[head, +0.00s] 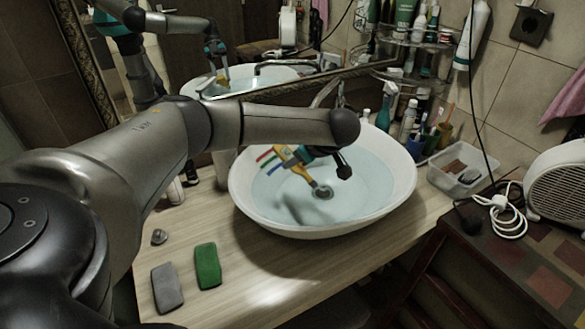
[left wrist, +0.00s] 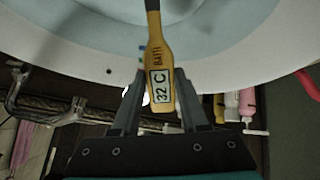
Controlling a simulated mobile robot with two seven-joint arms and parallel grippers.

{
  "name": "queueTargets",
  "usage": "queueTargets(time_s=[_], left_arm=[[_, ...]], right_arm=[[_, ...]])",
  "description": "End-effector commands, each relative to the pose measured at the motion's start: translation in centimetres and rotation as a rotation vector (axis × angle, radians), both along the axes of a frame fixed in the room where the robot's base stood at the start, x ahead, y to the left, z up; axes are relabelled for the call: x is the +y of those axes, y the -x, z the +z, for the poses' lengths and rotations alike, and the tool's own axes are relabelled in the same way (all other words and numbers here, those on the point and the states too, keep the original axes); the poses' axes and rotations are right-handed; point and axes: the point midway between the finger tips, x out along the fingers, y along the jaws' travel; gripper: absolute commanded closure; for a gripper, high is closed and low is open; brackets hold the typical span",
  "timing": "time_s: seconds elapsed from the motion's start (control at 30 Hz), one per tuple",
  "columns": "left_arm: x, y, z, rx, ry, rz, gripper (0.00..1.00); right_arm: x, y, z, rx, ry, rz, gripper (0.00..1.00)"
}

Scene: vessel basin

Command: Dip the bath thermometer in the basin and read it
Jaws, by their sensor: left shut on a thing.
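The bath thermometer (head: 310,178) is yellow, with a narrow stem and a wider body. The white round basin (head: 250,207) holds pale blue water (head: 365,185). The thermometer is tilted inside the basin's outline, stem end near the drain (head: 324,192). I cannot tell how deep its tip is. My right gripper is not in view.
A green block (head: 207,266) and a grey block (head: 167,287) lie on the wooden counter (head: 265,265) in front. A clear plastic tub (head: 462,168) and several bottles stand right of the basin. A faucet (head: 326,92) and mirror are behind. A heater (head: 560,185) is at right.

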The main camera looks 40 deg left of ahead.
Motion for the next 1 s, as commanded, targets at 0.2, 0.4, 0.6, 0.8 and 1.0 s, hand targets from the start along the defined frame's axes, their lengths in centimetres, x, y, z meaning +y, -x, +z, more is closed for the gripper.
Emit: queueTargets(time_s=[0.2, 0.4, 0.6, 0.8, 1.0], left_arm=[[0.0, 0.0, 2.4, 0.0, -0.001, 0.0, 1.0], [0.0, 0.0, 4.2, 0.001, -0.001, 0.001, 1.0], [0.0, 0.0, 6.0, 0.0, -0.001, 0.0, 1.0], [0.0, 0.0, 7.5, 0.0, 0.0, 0.0, 1.0], [0.0, 0.0, 7.5, 0.0, 0.0, 0.0, 1.0]], right_arm=[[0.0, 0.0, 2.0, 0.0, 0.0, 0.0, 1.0], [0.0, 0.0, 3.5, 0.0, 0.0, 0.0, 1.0], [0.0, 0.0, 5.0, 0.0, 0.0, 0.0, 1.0], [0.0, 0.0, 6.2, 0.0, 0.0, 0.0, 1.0], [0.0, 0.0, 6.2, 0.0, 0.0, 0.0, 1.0]])
